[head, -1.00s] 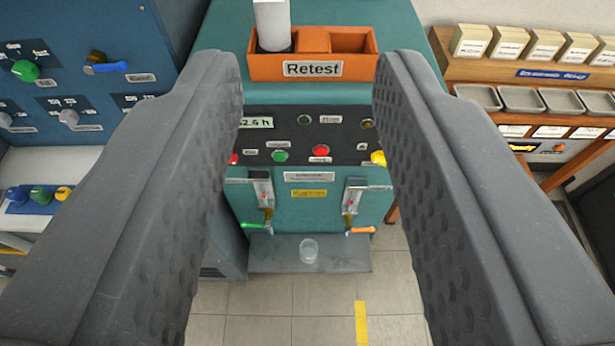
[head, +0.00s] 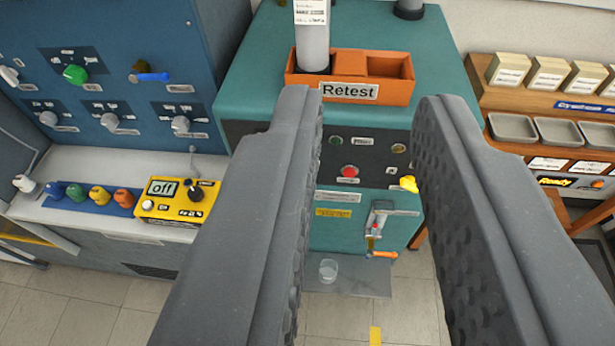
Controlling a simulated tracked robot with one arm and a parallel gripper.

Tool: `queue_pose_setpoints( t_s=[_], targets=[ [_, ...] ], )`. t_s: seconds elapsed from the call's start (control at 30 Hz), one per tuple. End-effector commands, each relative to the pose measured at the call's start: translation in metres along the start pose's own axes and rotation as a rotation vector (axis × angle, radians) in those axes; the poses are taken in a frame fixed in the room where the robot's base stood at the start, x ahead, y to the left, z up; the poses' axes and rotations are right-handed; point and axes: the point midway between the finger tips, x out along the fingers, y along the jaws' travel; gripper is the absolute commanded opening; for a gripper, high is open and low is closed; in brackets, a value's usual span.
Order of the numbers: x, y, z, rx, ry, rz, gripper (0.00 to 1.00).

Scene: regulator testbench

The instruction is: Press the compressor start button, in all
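The compressor is the teal cabinet (head: 262,85), with a dark control panel (head: 377,160) on its front. On the panel show a red button (head: 349,171), a small dark-green lamp (head: 335,141) and a yellow knob (head: 409,184). The green button, seen left of the red one earlier, is hidden now behind my left finger. My gripper (head: 368,98) is open and empty. Its two dark grey fingers stand apart in front of the compressor, with the red button showing between them. I see no contact with the panel.
An orange Retest bin (head: 300,83) holding a white cylinder stands on the compressor. A blue bench (head: 110,60) with a yellow meter (head: 180,212) stands left, a wooden shelf (head: 490,85) right.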

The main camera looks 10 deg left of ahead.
Motion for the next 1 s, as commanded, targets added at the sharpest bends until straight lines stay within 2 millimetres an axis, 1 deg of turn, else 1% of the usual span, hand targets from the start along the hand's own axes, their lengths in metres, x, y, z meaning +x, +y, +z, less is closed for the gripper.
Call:
queue_pose_setpoints(
  t_s=[0.03, 0.07, 1.0],
  targets=[
    [0.0000, 0.0000, 0.0000, 0.000, 0.000, 0.000, 0.09],
    [0.0000, 0.0000, 0.0000, 0.000, 0.000, 0.000, 0.00],
    [0.0000, 0.0000, 0.0000, 0.000, 0.000, 0.000, 0.00]
  ],
)
